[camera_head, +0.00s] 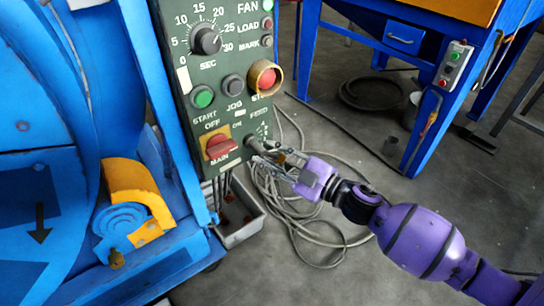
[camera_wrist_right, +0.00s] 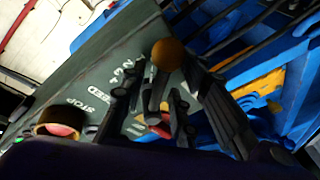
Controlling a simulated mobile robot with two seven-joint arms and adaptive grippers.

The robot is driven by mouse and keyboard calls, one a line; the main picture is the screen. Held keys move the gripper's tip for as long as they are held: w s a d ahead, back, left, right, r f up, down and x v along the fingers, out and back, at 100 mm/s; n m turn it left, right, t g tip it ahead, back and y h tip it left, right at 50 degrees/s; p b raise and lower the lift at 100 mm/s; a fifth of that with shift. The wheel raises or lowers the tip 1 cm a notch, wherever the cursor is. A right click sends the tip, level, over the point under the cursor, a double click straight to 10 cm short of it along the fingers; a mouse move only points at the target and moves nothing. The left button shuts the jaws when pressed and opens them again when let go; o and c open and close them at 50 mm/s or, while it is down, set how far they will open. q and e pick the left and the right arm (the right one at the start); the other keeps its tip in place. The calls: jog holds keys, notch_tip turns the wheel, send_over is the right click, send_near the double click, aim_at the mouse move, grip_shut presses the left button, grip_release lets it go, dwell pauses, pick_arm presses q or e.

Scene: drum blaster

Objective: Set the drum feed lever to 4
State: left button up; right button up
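The drum feed lever has a brownish-orange ball knob (camera_wrist_right: 166,55) on a dark stem. The lever's base sits below the FEED label (camera_head: 259,113) on the green control panel (camera_head: 237,60). My right gripper (camera_head: 268,156) is at the lever, reaching in from the right. In the right wrist view the knob and stem stand between its spread fingers, with gaps seeming to show at the sides. In the head view the fingers partly hide the lever. My left gripper is out of view.
Close by on the panel are the red MAIN switch (camera_head: 220,147), the red stop button (camera_head: 266,78) and the green START button (camera_head: 202,97). The blue blaster (camera_head: 40,150) fills the left. Cables (camera_head: 300,225) and a grey bin (camera_head: 240,232) lie below.

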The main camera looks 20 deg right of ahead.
grip_shut()
dwell(0.5)
